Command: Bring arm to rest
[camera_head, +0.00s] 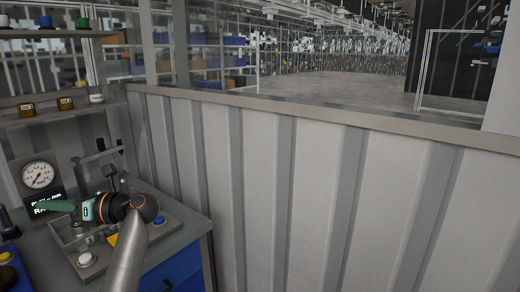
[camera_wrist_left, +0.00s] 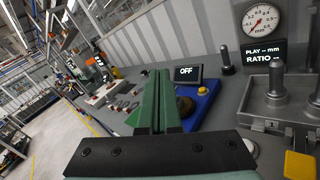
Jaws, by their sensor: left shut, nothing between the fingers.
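My left arm (camera_head: 127,255) rises from the bottom of the head view and bends at a dark wrist with orange rings. My left gripper (camera_head: 45,206) has green fingers that point left, above the workbench. In the left wrist view the green fingers (camera_wrist_left: 157,75) lie together, shut, with nothing between them. They are in front of a small "OFF" display (camera_wrist_left: 188,74) and a blue unit (camera_wrist_left: 205,100); I cannot tell whether they touch these. My right arm and gripper do not show.
A round dial gauge (camera_head: 38,174) stands on the workbench (camera_head: 185,235), and a metal fixture (camera_head: 80,250) lies below my wrist. Shelves (camera_head: 60,119) with small jars are behind. A tall ribbed wall panel (camera_head: 310,190) fills the right.

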